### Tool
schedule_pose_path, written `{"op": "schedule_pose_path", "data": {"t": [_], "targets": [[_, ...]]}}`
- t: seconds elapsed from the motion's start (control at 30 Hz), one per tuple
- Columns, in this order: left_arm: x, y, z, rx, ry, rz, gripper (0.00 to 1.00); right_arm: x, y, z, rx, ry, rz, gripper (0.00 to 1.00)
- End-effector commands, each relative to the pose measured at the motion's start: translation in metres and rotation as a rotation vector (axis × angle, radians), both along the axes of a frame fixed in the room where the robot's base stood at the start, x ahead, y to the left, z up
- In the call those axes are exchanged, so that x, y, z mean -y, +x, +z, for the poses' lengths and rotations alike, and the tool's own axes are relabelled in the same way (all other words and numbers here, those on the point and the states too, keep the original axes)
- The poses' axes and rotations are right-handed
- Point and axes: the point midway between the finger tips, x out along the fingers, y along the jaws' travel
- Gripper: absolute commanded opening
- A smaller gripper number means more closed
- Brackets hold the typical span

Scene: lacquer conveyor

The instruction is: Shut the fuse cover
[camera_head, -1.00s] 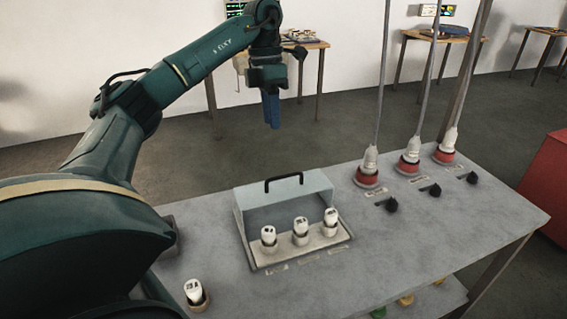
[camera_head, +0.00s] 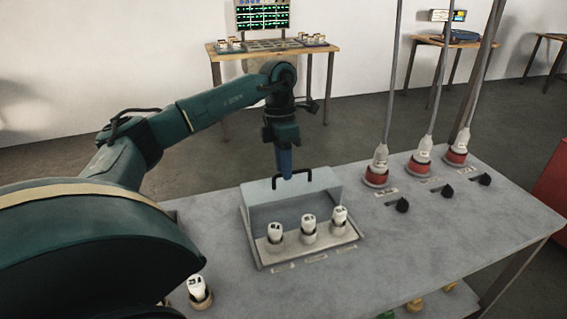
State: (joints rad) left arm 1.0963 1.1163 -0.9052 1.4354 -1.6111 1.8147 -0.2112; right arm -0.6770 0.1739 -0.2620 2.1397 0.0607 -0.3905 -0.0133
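The fuse cover (camera_head: 262,191) is a pale blue-grey box lid with a black handle (camera_head: 305,171) on its upper edge. It stands raised at the back of the fuse tray (camera_head: 263,264), so three white fuses (camera_head: 308,227) in front of it are exposed. My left gripper (camera_head: 286,173) points down with its blue fingers at the left part of the handle. The fingers overlap in this view, so I cannot tell whether they are open, or whether they touch the handle. My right gripper is out of view.
Another white fuse (camera_head: 195,288) stands in a holder at the table's front left. Three red-based plugs (camera_head: 376,174) with poles or cables and several black knobs (camera_head: 402,205) are on the right. The grey tabletop (camera_head: 400,240) right of the tray is clear.

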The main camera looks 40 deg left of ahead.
Motion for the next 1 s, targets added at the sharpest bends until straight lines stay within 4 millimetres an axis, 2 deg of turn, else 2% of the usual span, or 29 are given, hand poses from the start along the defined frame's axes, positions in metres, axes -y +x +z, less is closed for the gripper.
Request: {"op": "schedule_pose_path", "data": {"t": [0.2, 0.57, 1.0], "targets": [[-0.0001, -0.0001, -0.0001, 0.000, 0.000, 0.000, 0.29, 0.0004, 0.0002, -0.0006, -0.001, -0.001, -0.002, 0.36], [-0.0003, 0.0000, 0.0003, 0.000, 0.000, 0.000, 0.00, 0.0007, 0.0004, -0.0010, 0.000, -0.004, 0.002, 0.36], [0.0000, 0.0000, 0.0004, 0.000, 0.000, 0.000, 0.00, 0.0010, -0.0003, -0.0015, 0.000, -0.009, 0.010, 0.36]]}}
